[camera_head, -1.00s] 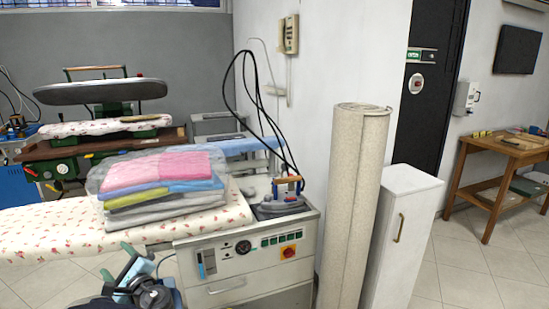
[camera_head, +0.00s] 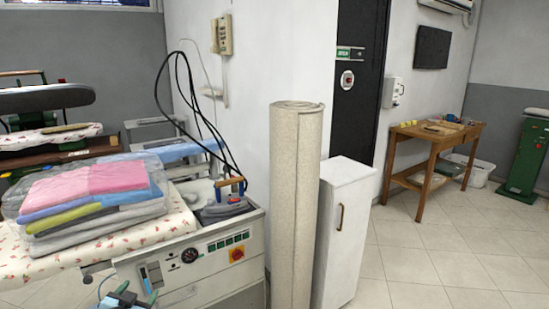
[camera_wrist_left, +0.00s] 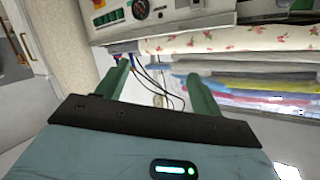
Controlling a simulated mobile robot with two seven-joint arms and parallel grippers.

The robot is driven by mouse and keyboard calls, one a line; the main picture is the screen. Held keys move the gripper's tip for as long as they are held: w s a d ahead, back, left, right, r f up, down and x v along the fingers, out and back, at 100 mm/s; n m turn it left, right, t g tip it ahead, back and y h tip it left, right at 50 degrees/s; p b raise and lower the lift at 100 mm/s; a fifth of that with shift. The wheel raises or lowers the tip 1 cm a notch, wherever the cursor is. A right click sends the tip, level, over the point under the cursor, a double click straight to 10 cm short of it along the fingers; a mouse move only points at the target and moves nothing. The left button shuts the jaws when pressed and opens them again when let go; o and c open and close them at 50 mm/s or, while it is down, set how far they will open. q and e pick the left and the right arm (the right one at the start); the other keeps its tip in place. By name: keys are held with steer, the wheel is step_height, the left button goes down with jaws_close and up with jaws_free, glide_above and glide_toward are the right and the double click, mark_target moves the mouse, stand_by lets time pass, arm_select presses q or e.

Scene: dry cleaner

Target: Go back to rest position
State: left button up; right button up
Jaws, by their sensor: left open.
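My left gripper (camera_head: 126,298) shows only in part at the bottom edge of the head view, in front of the ironing station. In the left wrist view its two green fingers (camera_wrist_left: 158,84) stand apart with nothing held between them. The ironing station's control panel (camera_wrist_left: 105,14) and its floral board cover (camera_wrist_left: 235,38) show beyond the fingers there. My right gripper is in neither view.
The ironing station (camera_head: 200,262) carries a stack of folded, wrapped laundry (camera_head: 92,200) and an iron (camera_head: 222,208). A tall beige roll (camera_head: 294,205) and a white cabinet (camera_head: 341,230) stand to its right. The tiled floor (camera_head: 445,255) is clear before the wooden table (camera_head: 428,150).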

arm_select(q)
steer(key=s+d+f+g+h, duration=0.1)
steer(key=s+d+f, duration=0.2)
steer(key=s+f, duration=0.2)
steer(key=s+d+f+g, duration=0.1)
steer(key=s+d+f, duration=0.2)
steer(key=s+f, duration=0.25)
steer(key=s+d+f+g, duration=0.1)
steer(key=s+d+f, duration=0.1)
steer(key=s, duration=0.9)
steer(key=s+d+f+g+h, duration=0.1)
steer(key=s+d+f, duration=0.2)
steer(key=s, duration=0.8)
steer(key=s+d+f+n+g+h, duration=0.1)
steer(key=s+d+f+g, duration=0.1)
steer(key=s+d, duration=0.4)
steer(key=s, duration=0.5)
steer(key=shift+f, duration=0.2)
steer(key=shift+s, duration=0.1)
